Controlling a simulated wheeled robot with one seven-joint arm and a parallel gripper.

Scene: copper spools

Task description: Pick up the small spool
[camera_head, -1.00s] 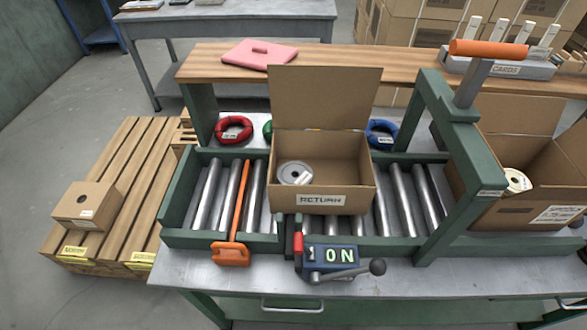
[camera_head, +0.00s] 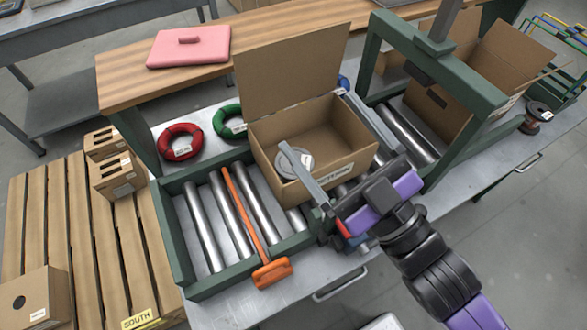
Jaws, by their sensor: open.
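A grey spool (camera_head: 288,163) with a white label lies inside the open cardboard box (camera_head: 345,165) marked RETURN, near its left wall. My gripper (camera_head: 314,120) reaches in from the lower right, its two grey fingers spread wide and empty over the box. The left finger passes close to the spool's right edge in the picture and overlaps it slightly; I cannot tell the height between them. Another spool (camera_head: 538,113), dark with reddish winding, stands on the bench at the far right. I cannot tell from size alone which spool is the small one.
The box's raised back flap (camera_head: 290,75) stands behind it. A green frame (camera_head: 440,70) rises to the right, with another open box (camera_head: 450,95) beyond. An orange-handled tool (camera_head: 270,270) lies across the rollers. Red (camera_head: 181,142) and green (camera_head: 228,122) rings lie behind.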

